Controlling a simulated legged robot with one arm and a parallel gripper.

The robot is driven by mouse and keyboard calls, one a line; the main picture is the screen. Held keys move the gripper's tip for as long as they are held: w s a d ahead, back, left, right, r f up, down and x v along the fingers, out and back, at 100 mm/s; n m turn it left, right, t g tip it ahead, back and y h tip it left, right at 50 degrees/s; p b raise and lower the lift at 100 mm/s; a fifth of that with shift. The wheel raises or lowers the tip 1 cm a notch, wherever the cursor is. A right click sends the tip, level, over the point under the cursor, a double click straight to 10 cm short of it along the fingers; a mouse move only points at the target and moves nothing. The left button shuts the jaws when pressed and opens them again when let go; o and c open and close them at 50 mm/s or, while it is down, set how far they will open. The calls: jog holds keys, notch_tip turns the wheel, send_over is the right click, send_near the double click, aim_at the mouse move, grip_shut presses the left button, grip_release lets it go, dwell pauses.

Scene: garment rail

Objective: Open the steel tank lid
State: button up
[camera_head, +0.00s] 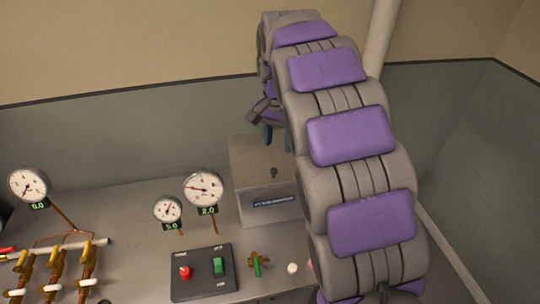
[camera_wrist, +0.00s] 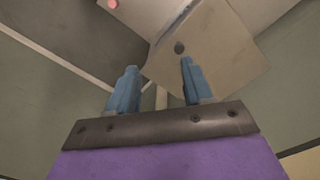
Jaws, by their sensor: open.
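The steel tank (camera_head: 250,208) is a grey box on the bench, partly hidden behind my arm at its right. Its flat lid (camera_head: 250,155) has a small dark knob (camera_head: 274,173). In the wrist view the lid (camera_wrist: 215,55) and its knob (camera_wrist: 179,47) show beyond my fingertips. My gripper (camera_head: 270,135) is above the tank's far side, partly hidden by my arm. In the wrist view its two blue fingers (camera_wrist: 159,75) are apart with nothing between them. The knob lies past the tips, nearer the right finger. The lid appears closed.
A dark control box (camera_head: 201,272) with a red knob and green switch stands at the front of the bench. Dial gauges (camera_head: 203,188) and brass pipework (camera_head: 60,262) stand to the left. A small green-handled valve (camera_head: 257,264) is in front of the tank. Walls close in behind and right.

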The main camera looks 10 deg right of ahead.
jog(key=w+d+r+m+p, duration=0.1)
jog(key=w+p, duration=0.1)
jog(key=w, duration=0.3)
send_near(274, 169)
jog(key=f, duration=0.5)
jog(key=f+b, duration=0.1)
jog(key=f, duration=0.1)
jog(key=shift+s+d+f, duration=0.2)
jog(key=shift+d+f, duration=0.1)
jog(key=shift+f, duration=0.05)
jog(key=shift+a+f, duration=0.55)
jog(key=shift+d, duration=0.25)
jog(key=shift+c, duration=0.3)
jog(key=shift+d, duration=0.2)
jog(key=c, duration=0.3)
jog(key=shift+a, duration=0.1)
grip_shut()
